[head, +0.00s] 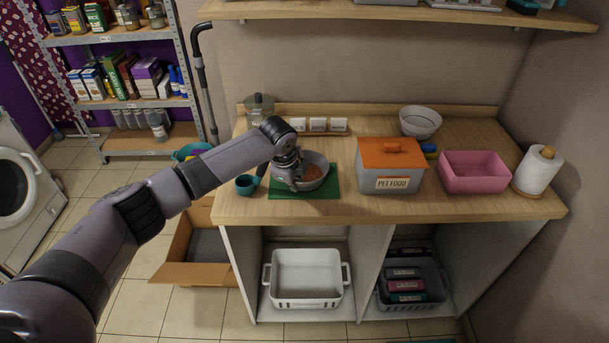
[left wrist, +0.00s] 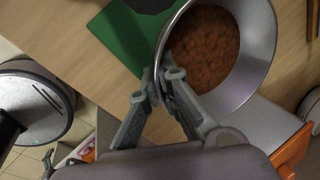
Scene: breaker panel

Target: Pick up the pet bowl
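The pet bowl (head: 316,172) is a round grey metal bowl filled with brown kibble. In the head view it is over the green mat (head: 275,189) on the wooden counter; I cannot tell whether it touches the mat. My left gripper (head: 290,178) is at the bowl's near left side, pointing down. In the left wrist view the bowl (left wrist: 240,88) is large and close, and the left gripper's fingers (left wrist: 164,78) are close together on its rim, one on each side. They look shut on it. My right gripper is not in view.
A teal scoop (head: 246,185) lies left of the mat. A grey pet food box with an orange lid (head: 391,153) stands close to the bowl's right. A lidded pot (head: 259,107) and white containers (head: 318,125) are behind. A pink bin (head: 475,172) stands farther right.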

